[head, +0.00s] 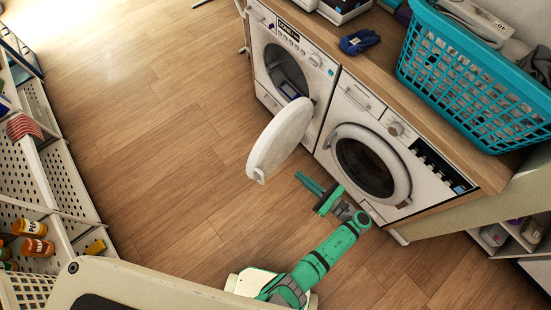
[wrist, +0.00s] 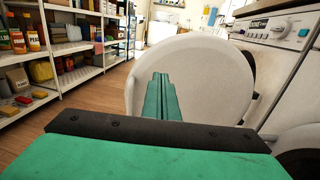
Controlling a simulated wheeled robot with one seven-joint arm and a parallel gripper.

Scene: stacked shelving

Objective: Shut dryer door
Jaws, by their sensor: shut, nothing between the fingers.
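The round white door (head: 280,139) of the left-hand machine (head: 290,62) stands wide open, swung out over the floor, and its dark drum opening is partly visible. In the wrist view the door (wrist: 205,75) fills the middle, directly ahead of my gripper (wrist: 161,82). My green gripper (head: 303,180) is shut and empty, low in front of the machines and to the lower right of the door in the head view. The fingertips overlap the door's face in the wrist view; I cannot tell whether they touch it.
The right-hand machine (head: 367,150) has its round door closed, close to my arm. A teal basket (head: 470,85) and a blue item (head: 358,41) sit on the wooden counter above. White shelving (head: 62,170) with bottles stands at the left. The wooden floor between is clear.

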